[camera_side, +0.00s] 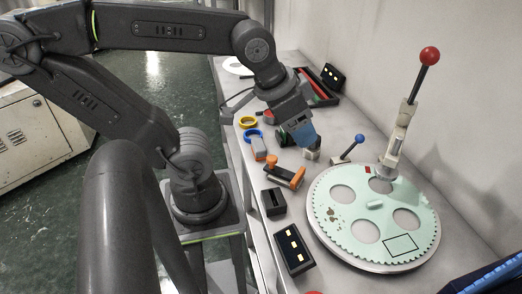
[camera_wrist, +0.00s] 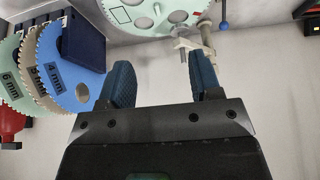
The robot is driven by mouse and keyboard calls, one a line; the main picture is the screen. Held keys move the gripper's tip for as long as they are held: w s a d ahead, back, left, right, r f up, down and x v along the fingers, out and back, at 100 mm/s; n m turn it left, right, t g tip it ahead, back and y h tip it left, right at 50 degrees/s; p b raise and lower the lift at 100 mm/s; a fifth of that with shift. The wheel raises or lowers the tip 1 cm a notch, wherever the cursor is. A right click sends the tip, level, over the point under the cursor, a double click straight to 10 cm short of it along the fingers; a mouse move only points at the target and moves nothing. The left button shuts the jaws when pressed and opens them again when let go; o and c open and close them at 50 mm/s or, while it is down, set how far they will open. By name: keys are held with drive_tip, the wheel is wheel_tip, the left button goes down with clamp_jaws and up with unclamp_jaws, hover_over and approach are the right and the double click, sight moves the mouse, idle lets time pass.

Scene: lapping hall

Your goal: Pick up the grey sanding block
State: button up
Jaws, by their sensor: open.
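A small grey block with orange on it (camera_side: 259,149), which looks like the grey sanding block, lies on the bench in the side view, just below the blue ring. My gripper (camera_side: 304,136) is to its right in that view, above the bench, with blue fingertips pointing down. In the wrist view my gripper (camera_wrist: 162,82) is open, its two blue padded fingers well apart with nothing between them. I do not see the grey block in the wrist view.
A pale green toothed disc (camera_side: 375,204) with a red-knobbed lever (camera_side: 429,57) stands at right. An orange-handled tool (camera_side: 285,174), a black box (camera_side: 272,203) and blue and yellow rings (camera_side: 247,122) lie near. Labelled toothed discs (camera_wrist: 62,70) stand in the wrist view.

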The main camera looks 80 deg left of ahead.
idle(0.3)
drive_tip(key=shift+o, duration=1.3)
drive_tip(key=n+g+y, duration=0.4)
drive_tip(key=n+g, duration=0.2)
drive_tip(key=n, duration=1.2)
approach(259, 144)
drive_tip(key=x, duration=1.1)
drive_tip(key=shift+d, duration=0.1)
drive_tip(key=c, duration=1.1)
drive_tip(key=shift+r+y, duration=0.15)
drive_tip(key=shift+y, duration=0.15)
